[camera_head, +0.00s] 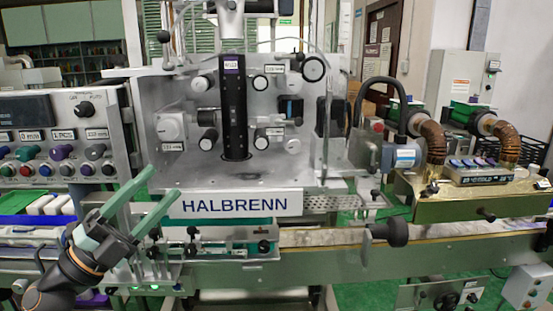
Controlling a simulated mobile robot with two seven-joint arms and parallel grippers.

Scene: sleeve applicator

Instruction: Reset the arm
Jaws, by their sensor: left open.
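My left gripper (161,187) is at the lower left, its arm coming in from the bottom left corner. Its two green fingers are spread apart and point up and to the right, with nothing between them. In the picture they overlap the front of the sleeve applicator (152,88), left of its HALBRENN plate (236,203); I cannot tell whether they touch it. My right gripper is out of view.
A control panel (65,137) with coloured buttons stands at the left. A conveyor (450,245) runs across the front, with a black knob (391,233) sticking out. A heater unit with copper-coloured hoses (432,136) is at the right. White blocks (62,203) lie behind my left gripper.

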